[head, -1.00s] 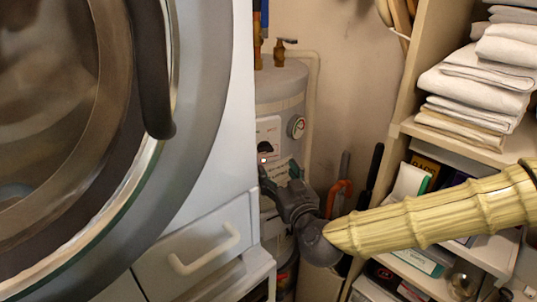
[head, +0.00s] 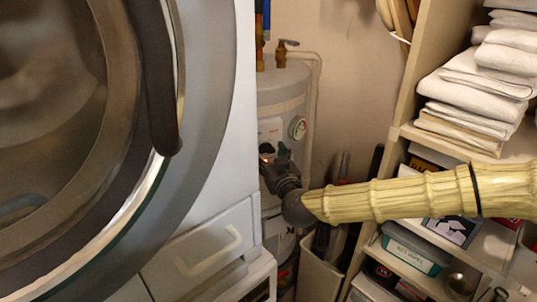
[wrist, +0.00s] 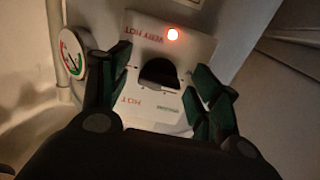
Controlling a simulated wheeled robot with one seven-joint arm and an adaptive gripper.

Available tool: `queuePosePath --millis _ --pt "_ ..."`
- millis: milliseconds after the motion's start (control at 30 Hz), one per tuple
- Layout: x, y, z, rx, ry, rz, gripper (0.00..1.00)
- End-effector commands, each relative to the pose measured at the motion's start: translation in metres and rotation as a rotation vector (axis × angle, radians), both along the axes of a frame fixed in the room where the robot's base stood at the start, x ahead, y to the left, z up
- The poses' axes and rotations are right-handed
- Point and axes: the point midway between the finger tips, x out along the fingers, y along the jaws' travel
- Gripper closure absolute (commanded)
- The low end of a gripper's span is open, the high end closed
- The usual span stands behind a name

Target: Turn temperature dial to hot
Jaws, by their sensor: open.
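The temperature dial (wrist: 158,73) is a black half-round knob on a white panel in the wrist view. My gripper (wrist: 160,88) is open, with one green-padded finger on either side of the dial. I cannot tell whether the fingers touch it. In the head view the grey water heater (head: 282,95) stands in the corner, and my gripper (head: 270,158) is at its front panel, covering most of the dial.
A round gauge (head: 298,128) sits right of the panel. The washing machine (head: 215,110) stands close on the left. A shelf unit with folded towels (head: 478,85) and boxes is on the right. Pipes rise above the heater.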

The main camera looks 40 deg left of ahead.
Motion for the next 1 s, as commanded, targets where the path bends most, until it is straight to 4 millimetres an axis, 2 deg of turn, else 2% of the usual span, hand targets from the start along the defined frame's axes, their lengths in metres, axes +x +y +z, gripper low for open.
queuePosePath --millis 167,400,733,1000 --pt "-0.0004 0.0001 -0.0001 0.000 0.000 0.001 0.39" --pt "-0.0004 0.0000 -0.0001 0.000 0.000 0.001 0.83" --pt "-0.0004 -0.0003 -0.0009 0.015 0.027 0.000 0.83" --pt "-0.0006 -0.0002 -0.0022 0.089 0.160 0.000 0.83"
